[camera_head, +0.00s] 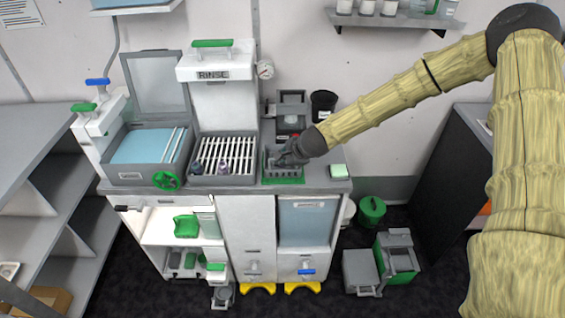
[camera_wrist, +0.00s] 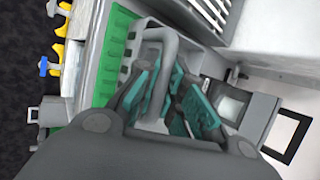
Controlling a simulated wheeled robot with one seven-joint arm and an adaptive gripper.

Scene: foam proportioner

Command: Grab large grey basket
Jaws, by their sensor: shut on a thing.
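The large grey basket (camera_head: 284,172) sits on a green mat (camera_head: 283,181) at the right part of the counter. My gripper (camera_head: 283,157) reaches down into it from the right. In the wrist view, the basket's grey looped handle (camera_wrist: 160,34) rises between the teal-padded fingers (camera_wrist: 168,85). The fingers are shut on the basket at its handle. The exact contact is partly hidden by the fingers and the gripper body.
Left of the basket is a rinse station (camera_head: 222,120) with a slatted rack. A blue-lined basin (camera_head: 148,150) with a raised lid is further left. A green-and-white sponge (camera_head: 339,171) lies at the right. A black cup (camera_head: 323,105) is mounted behind.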

